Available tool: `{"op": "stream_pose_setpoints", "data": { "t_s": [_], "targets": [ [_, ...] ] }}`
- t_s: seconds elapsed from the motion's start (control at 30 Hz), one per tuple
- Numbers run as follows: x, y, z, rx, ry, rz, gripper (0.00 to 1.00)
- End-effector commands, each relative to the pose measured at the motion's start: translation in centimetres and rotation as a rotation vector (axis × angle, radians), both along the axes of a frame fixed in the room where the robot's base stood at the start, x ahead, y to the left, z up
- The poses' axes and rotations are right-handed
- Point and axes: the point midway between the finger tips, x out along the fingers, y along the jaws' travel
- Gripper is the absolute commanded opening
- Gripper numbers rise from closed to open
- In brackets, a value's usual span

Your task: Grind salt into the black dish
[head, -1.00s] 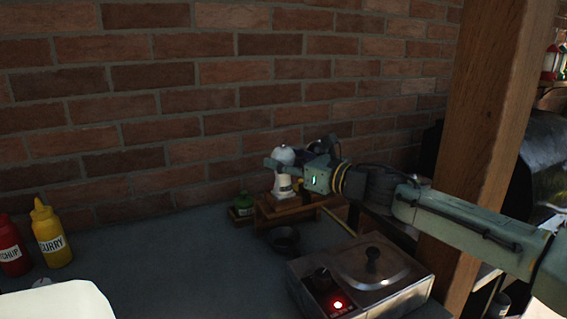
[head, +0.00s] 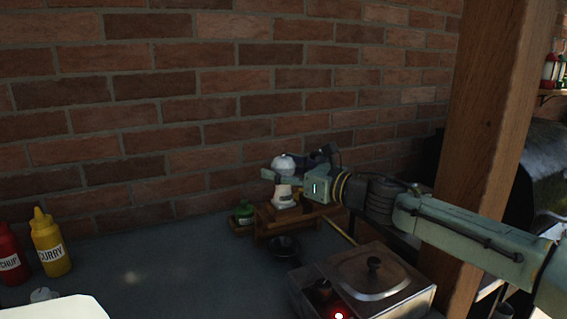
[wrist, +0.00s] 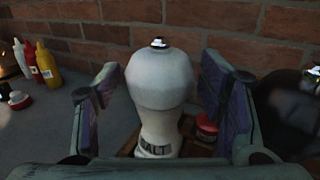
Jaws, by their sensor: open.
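The white salt grinder (head: 283,183) stands upright on a small wooden stand (head: 285,220) near the brick wall. My gripper (head: 287,176) is at the grinder's upper body, reaching in from the right. In the wrist view the grinder (wrist: 162,85) stands between the two open fingers of my gripper (wrist: 162,88), with a gap visible on each side of its head. The black dish (head: 284,247) sits on the table just in front of the stand, apart from the grinder; I see no dish in the wrist view.
A green jar (head: 243,212) stands left of the stand. Ketchup (head: 9,256) and curry (head: 50,244) bottles stand far left. The table's middle (head: 160,260) is clear.

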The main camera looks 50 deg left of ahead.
Motion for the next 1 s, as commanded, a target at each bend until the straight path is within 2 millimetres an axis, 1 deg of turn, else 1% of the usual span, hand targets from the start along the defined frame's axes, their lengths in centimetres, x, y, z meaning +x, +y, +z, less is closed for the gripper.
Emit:
{"op": "stream_pose_setpoints", "data": {
  "t_s": [0.17,0.3,0.5,0.6,0.7,1.0],
  "targets": [
    [0.0,0.0,2.4,0.002,-0.006,-0.001,0.64],
    [0.0,0.0,5.2,0.002,-0.006,-0.002,0.64],
    [0.0,0.0,8.5,0.002,-0.004,-0.001,0.64],
    [0.0,0.0,9.4,0.0,-0.002,-0.001,0.64],
    [0.0,0.0,9.8,0.0,-0.002,0.0,0.64],
    [0.0,0.0,9.9,0.0,-0.001,0.0,0.64]
  ]
}}
